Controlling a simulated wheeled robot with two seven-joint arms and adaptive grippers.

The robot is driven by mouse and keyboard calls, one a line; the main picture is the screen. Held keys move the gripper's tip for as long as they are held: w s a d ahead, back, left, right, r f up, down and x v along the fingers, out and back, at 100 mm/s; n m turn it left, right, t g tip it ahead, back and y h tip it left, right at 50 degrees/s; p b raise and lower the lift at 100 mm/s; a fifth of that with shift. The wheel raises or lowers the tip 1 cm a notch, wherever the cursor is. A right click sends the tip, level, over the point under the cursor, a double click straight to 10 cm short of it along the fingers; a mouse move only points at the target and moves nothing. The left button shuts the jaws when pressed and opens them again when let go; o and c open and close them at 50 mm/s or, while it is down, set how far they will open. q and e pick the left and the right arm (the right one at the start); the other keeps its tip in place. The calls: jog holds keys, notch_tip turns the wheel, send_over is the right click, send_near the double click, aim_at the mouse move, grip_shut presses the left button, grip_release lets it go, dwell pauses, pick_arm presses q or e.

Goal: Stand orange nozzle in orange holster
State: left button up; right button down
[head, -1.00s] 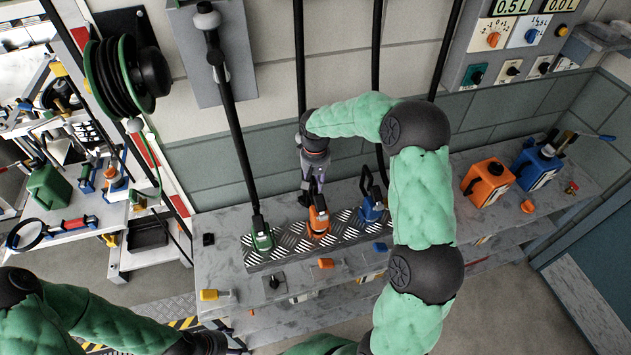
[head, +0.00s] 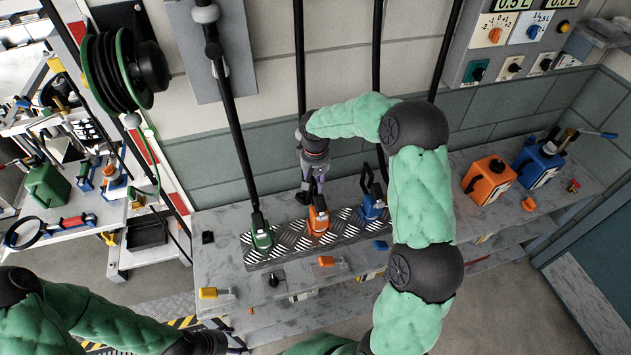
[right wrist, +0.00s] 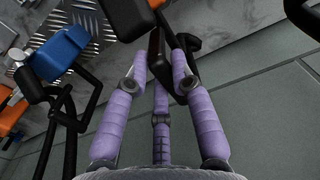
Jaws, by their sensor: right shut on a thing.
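The orange nozzle (head: 318,219) stands on the diamond-plate strip (head: 345,224) on the bench, between the green nozzle (head: 262,232) and the blue nozzle (head: 371,205). My right gripper (head: 308,188) is just behind it, fingers pointing down. In the right wrist view my right gripper (right wrist: 160,70) is closed on a black part (right wrist: 156,42), which appears to be the orange nozzle's handle; an orange edge shows at the top. The holster under the nozzle is hard to make out. My left gripper (head: 218,343) is low at the bottom left, its fingertips unclear.
An orange tank (head: 487,182) and a blue tank (head: 538,165) stand at the bench's right. A yellow-handled thing (head: 213,293) and small coloured pieces lie along the front edge. Black hoses hang behind; a control panel (head: 510,45) is on the wall.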

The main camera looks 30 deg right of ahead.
jog(key=shift+f+b, duration=0.3)
jog(key=shift+f, duration=0.1)
jog(key=c, duration=1)
grip_release()
jog(key=shift+f, duration=0.1)
notch_tip(320, 180, up, 12)
jog(key=shift+r, duration=0.1)
